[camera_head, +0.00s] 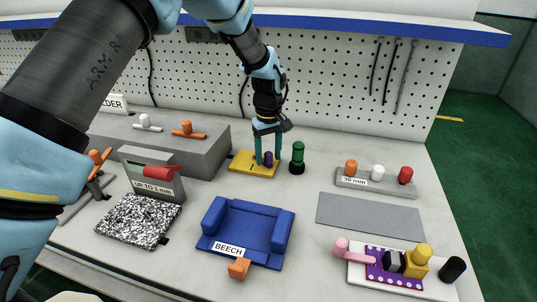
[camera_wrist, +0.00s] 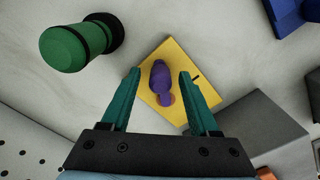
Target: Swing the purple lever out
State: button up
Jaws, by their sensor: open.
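The purple lever (camera_wrist: 159,80) stands on a yellow plate (camera_wrist: 183,62), with a rounded body and a smaller knob end. In the head view the lever (camera_head: 268,159) shows on the yellow plate (camera_head: 240,165), partly behind a finger. My gripper (camera_wrist: 160,76) has teal fingers and is open. Its fingertips are on either side of the lever in the wrist view, with gaps visible on both sides. In the head view my gripper (camera_head: 268,163) points down over the plate. I cannot tell whether a finger touches the plate.
A green cylinder (camera_head: 298,157) stands close to the right of the plate. A grey block (camera_head: 205,142) is to the left. A blue cradle (camera_head: 245,230) marked BEECH lies in front. A grey mat (camera_head: 370,215) and a peg bar (camera_head: 374,183) are to the right. A pegboard rises behind.

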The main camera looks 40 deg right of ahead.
aim_at(268, 152)
notch_tip(268, 152, up, 11)
jog(key=b, duration=0.2)
jog(key=shift+f, duration=0.1)
dwell(0.5)
